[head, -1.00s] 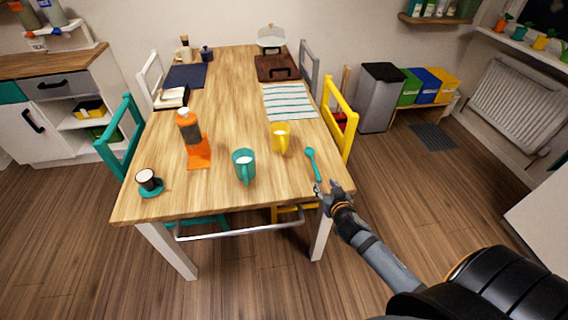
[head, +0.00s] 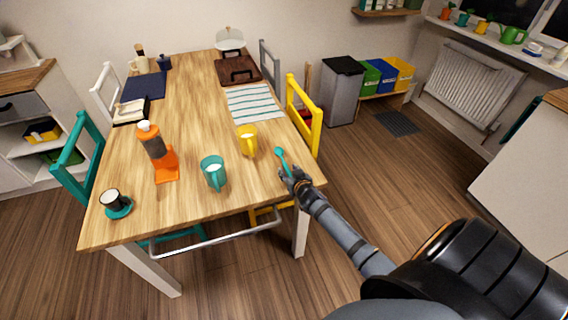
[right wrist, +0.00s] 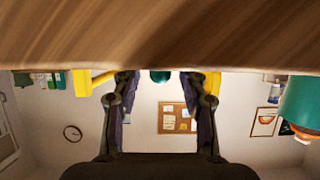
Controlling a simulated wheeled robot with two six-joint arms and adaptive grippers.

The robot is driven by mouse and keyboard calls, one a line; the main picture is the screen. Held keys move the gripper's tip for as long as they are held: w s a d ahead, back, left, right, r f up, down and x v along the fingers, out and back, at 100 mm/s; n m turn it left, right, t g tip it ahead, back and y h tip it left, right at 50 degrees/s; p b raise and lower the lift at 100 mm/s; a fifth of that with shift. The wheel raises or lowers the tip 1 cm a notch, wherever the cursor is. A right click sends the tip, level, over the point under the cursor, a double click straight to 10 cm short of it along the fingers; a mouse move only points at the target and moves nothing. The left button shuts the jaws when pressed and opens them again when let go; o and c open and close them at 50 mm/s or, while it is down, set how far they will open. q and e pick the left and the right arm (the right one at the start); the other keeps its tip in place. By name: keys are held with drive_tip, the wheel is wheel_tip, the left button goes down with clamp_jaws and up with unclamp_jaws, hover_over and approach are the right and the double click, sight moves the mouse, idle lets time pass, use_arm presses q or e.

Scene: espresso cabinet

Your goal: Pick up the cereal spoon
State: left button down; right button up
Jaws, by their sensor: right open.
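The cereal spoon (head: 281,155) is teal and lies near the front right corner of the wooden table (head: 187,100), its bowl end pointing away from me. My right gripper (head: 289,175) is at the handle end of the spoon, low over the table edge. In the right wrist view the two fingers (right wrist: 160,85) stand apart, with a small teal shape (right wrist: 160,76) between them that looks like the spoon seen end-on. The near part of the handle is hidden by the gripper in the head view. I cannot tell whether the fingers touch it. My left gripper is not in view.
A yellow mug (head: 247,141) and a teal mug (head: 213,173) stand left of the spoon. Further left are an orange bottle (head: 152,145) and a small cup on a teal saucer (head: 118,207). A yellow chair (head: 304,115) stands at the table's right side.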

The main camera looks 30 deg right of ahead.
drive_tip(key=shift+c, duration=0.3)
clamp_jaws()
drive_tip(key=shift+r, duration=0.5)
drive_tip(key=s+a+r, duration=0.2)
drive_tip(key=s+r, duration=0.4)
drive_tip(key=s+a+r+p, duration=0.1)
drive_tip(key=s+a+r, duration=0.1)
drive_tip(key=s+r, duration=0.4)
drive_tip(key=shift+s+a, duration=0.35)
drive_tip(key=shift+s, duration=0.25)
